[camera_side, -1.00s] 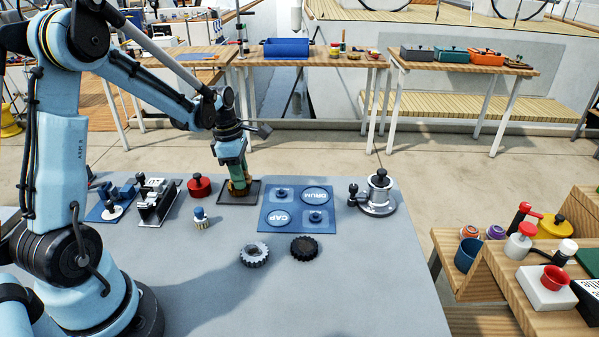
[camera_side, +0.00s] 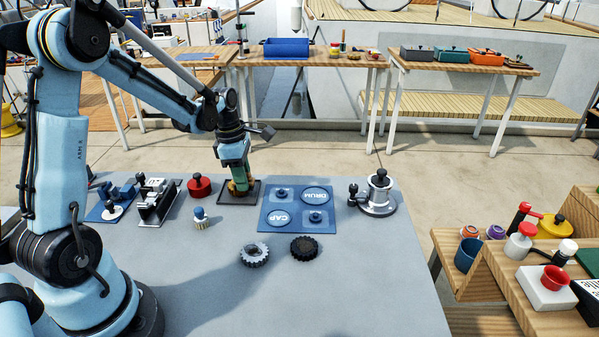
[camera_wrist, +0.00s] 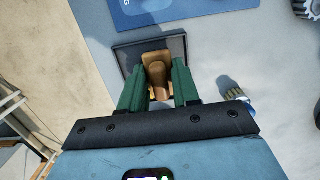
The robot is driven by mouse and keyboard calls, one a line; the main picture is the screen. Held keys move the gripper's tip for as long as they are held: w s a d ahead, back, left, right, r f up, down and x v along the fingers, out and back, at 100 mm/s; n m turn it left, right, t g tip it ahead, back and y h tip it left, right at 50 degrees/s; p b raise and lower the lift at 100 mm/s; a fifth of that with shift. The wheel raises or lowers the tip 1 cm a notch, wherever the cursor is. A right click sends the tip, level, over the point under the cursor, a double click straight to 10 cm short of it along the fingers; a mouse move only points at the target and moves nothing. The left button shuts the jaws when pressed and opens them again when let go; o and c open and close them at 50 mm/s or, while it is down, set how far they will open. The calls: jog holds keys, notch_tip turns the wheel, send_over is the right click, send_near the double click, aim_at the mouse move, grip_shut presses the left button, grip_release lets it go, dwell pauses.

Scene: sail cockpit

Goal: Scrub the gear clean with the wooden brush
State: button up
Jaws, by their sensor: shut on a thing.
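My gripper (camera_side: 240,186) is at the dark tray (camera_side: 225,196) on the grey table, pointing down. In the wrist view its green fingers (camera_wrist: 160,88) are shut on the wooden brush (camera_wrist: 157,68), whose tan handle shows between them. The brush is over the dark tray (camera_wrist: 127,52), and whether it touches the tray is unclear. Its bristles are hidden. Two toothed gears lie on the table toward the front: a silver one (camera_side: 254,254) and a dark one (camera_side: 304,248). A gear edge also shows at the wrist view's top right (camera_wrist: 307,8).
A blue mat (camera_side: 298,222) marked DRUM and CAP lies right of the tray. A blue-topped small brush (camera_side: 200,218), a red knobbed part (camera_side: 199,186) and a silver winch (camera_side: 379,195) stand nearby.

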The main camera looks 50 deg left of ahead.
jog(key=shift+d, duration=0.5)
jog(key=shift+s+a, duration=0.1)
jog(key=shift+a, duration=0.05)
jog(key=shift+s+a, duration=0.2)
jog(key=shift+a, duration=2.55)
jog(key=shift+w+d, duration=0.15)
jog(key=shift+d, duration=1.25)
jog(key=shift+w+d, duration=0.1)
jog(key=shift+d, duration=1.25)
jog(key=shift+d+r, duration=0.15)
jog(key=shift+d, duration=0.05)
jog(key=shift+r, duration=4)
